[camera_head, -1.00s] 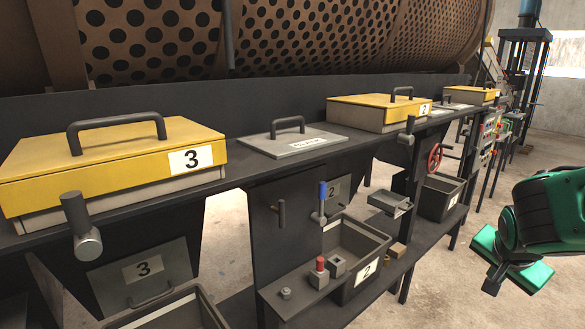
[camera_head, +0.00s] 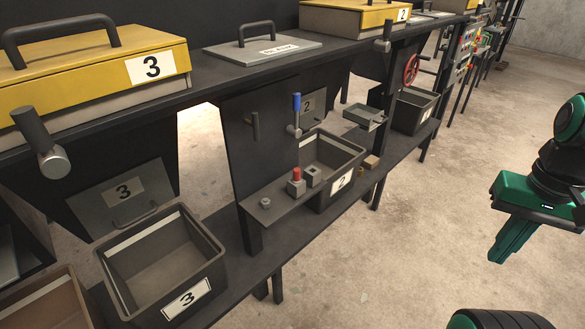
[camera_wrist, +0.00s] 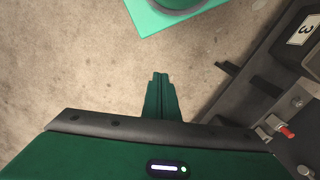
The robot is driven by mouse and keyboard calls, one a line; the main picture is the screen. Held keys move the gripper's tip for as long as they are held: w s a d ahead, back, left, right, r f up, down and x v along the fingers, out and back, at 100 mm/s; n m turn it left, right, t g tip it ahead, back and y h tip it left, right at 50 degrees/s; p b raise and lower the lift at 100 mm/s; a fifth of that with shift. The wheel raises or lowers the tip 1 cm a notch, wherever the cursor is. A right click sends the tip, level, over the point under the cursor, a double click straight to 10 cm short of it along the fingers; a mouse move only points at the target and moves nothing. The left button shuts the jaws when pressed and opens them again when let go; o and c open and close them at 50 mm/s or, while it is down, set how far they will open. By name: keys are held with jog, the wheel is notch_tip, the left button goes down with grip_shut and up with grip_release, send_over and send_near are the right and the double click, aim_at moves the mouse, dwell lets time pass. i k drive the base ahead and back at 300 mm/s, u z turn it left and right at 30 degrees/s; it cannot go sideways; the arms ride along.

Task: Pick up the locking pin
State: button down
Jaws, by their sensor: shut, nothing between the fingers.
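A small pin with a red top (camera_head: 297,174), which looks like the locking pin, stands upright in a grey block on the small shelf (camera_head: 276,210) below the machine's ledge. The red top also shows at the right edge of the wrist view (camera_wrist: 287,132). My gripper (camera_head: 497,259) is at the right, over the open floor, well apart from the shelf and pin. Its fingers point down and are shut and empty. In the wrist view the closed fingers (camera_wrist: 159,76) show against bare floor.
An empty socket block (camera_head: 314,175) and a small grey knob (camera_head: 265,203) flank the pin. A blue-handled lever (camera_head: 296,108) rises behind it. Bin 2 (camera_head: 350,160) and bin 3 (camera_head: 215,262) stand to either side. The yellow-lidded ledge overhangs above.

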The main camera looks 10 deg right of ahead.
aim_at(296, 179)
jog(key=k, duration=1.2)
jog(key=z, duration=0.5)
jog(key=i, duration=1.7)
jog(key=u, duration=0.7)
